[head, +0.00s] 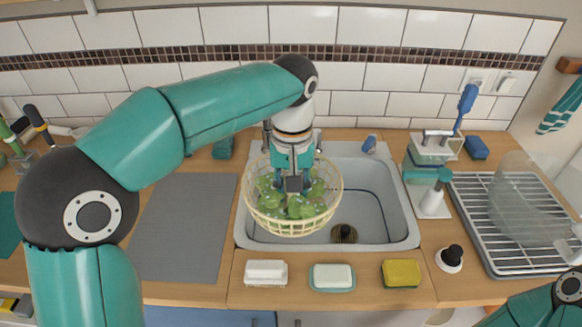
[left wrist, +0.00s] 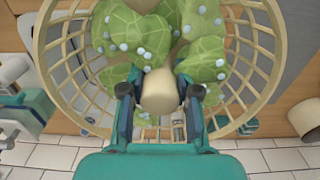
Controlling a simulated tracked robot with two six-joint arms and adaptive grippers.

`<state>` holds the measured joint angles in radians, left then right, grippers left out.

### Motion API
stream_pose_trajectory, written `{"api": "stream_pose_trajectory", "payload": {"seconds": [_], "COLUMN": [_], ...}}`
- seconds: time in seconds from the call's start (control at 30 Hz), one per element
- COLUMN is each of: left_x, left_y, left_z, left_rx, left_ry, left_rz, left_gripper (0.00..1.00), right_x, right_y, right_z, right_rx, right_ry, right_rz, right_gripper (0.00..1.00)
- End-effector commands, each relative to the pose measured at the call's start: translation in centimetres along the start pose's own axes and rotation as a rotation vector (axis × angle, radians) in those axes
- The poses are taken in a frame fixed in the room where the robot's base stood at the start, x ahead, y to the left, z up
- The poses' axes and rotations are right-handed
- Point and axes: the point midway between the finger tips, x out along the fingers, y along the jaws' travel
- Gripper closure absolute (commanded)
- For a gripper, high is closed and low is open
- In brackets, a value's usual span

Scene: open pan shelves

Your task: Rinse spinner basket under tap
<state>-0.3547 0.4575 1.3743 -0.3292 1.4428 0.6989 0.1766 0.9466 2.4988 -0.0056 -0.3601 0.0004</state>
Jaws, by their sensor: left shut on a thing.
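The cream spinner basket (head: 292,229) hangs over the left part of the sink (head: 407,225), full of green leaves (head: 300,207). In the left wrist view, the basket (left wrist: 262,75) shows its open lattice, and the leaves (left wrist: 198,60) carry pale drops. My left gripper (head: 293,184) reaches down into the basket from above. In the left wrist view its fingers (left wrist: 160,92) are shut on a cream knob at the basket's middle. The tap is mostly hidden behind my left arm. My right gripper is out of view; only part of that arm shows at bottom right.
A grey mat (head: 185,228) lies left of the sink. A white sponge (head: 265,272), a pale soap block (head: 332,276) and a yellow sponge (head: 401,273) line the front counter.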

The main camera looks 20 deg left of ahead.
Motion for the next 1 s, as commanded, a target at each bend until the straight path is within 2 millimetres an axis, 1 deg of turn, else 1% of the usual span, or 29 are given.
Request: {"api": "stream_pose_trajectory", "payload": {"seconds": [0.4, 0.53, 1.0], "left_x": [0.0, -0.4, -3.3], "left_y": [0.0, 0.0, -0.4], "left_z": [0.0, 0.3, 3.9], "left_rx": [0.000, 0.000, 0.002], "left_ry": [0.001, 0.001, 0.002], "left_rz": [0.000, 0.001, 0.001], "left_gripper": [1.00, 1.00, 1.00], "right_x": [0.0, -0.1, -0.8], "right_y": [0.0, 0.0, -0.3], "right_z": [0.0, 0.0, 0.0], "right_rx": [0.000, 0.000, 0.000], "right_ry": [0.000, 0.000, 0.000], "right_rz": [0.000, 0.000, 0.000], "right_gripper": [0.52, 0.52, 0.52]}}
